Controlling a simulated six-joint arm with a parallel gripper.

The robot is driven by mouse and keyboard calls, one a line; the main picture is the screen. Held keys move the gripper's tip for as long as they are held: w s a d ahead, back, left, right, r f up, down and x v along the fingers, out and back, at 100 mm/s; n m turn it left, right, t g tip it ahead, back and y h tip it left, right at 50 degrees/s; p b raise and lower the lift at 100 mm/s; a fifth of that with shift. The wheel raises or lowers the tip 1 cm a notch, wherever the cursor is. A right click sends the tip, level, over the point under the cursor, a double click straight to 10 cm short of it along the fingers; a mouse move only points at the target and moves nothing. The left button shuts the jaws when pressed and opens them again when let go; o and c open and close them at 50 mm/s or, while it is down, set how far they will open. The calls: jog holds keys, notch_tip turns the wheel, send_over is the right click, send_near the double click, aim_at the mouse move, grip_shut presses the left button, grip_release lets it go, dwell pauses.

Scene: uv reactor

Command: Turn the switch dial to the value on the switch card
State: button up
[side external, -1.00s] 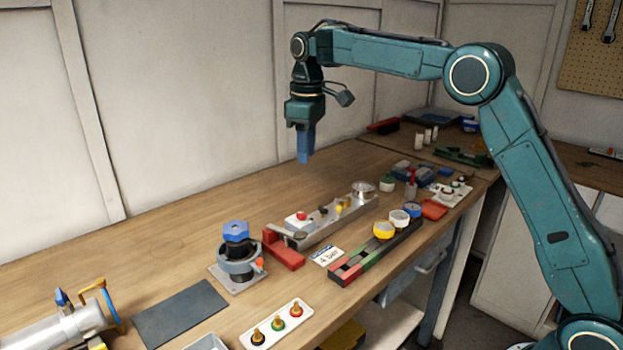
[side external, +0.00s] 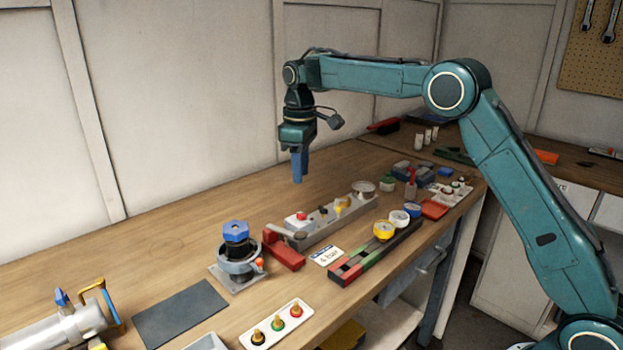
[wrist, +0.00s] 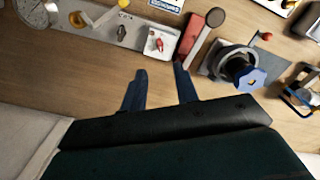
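My gripper (side external: 298,178) hangs fingers down above the back of the bench, empty. In the wrist view its two blue fingers (wrist: 159,70) stand apart with bare wood between them. A grey panel (side external: 327,230) lies in front of and below it, bearing a red button, a dark switch, a yellow knob and a round gauge; it also shows in the wrist view (wrist: 120,32). I cannot tell for sure which part is the switch dial. A white card (side external: 327,256) with a blue band, seemingly reading "4 bar", lies in front of the panel.
A blue knob (side external: 235,229) tops a dark fitting left of a red lever block (side external: 284,251). A coloured strip (side external: 348,268) carries round caps. Three small buttons sit on a white plate (side external: 298,312). The back-left bench is clear.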

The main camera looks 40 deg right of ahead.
aim_at(301, 217)
notch_tip(301, 217, down, 11)
jog(key=shift+r, duration=0.2)
dwell(0.3)
jog(key=shift+c, duration=0.4)
grip_shut()
